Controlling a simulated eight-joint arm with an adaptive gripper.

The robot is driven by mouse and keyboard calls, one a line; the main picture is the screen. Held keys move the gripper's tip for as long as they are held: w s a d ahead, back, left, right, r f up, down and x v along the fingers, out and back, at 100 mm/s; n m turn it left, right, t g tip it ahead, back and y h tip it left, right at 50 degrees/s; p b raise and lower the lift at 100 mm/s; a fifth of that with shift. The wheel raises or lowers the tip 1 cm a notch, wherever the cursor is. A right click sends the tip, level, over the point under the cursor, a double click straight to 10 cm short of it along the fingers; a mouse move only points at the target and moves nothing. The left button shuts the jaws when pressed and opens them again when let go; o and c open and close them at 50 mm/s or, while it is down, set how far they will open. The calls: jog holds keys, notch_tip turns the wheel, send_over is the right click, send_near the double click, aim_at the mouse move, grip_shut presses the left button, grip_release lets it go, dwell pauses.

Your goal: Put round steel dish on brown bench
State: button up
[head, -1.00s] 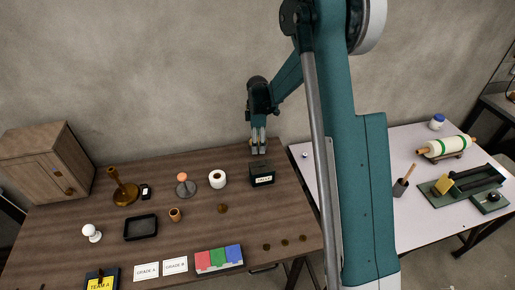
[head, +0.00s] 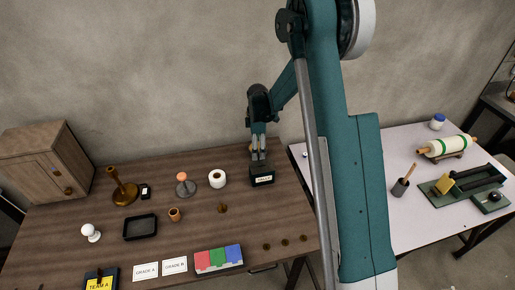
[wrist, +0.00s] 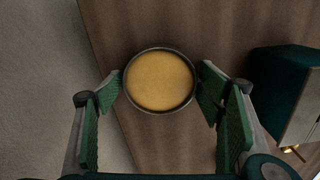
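A round dish (wrist: 160,80) with a thin dark metal rim and a yellow-orange inside shows in the wrist view, over the brown bench top close to the bench's back edge. My gripper (wrist: 162,82) has its two green-padded fingers spread, one on each side of the dish and close to its rim. I cannot tell whether the pads touch it. In the head view my gripper (head: 258,157) points down at the back right of the brown bench (head: 190,239), behind a dark labelled box. The dish is mostly hidden there by the fingers.
The dark labelled box (head: 262,178) stands just in front of my gripper. A white roll (head: 217,179) and a stand with an orange knob (head: 184,184) are to its left. A black tray (head: 140,227) and colour blocks (head: 218,260) lie further forward. A white table (head: 425,215) is at the right.

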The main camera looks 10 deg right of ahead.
jog(key=shift+o, duration=0.2)
jog(key=shift+r, duration=0.2)
notch_tip(320, 180, up, 12)
jog(key=p, duration=0.1)
dwell(0.6)
dwell(0.4)
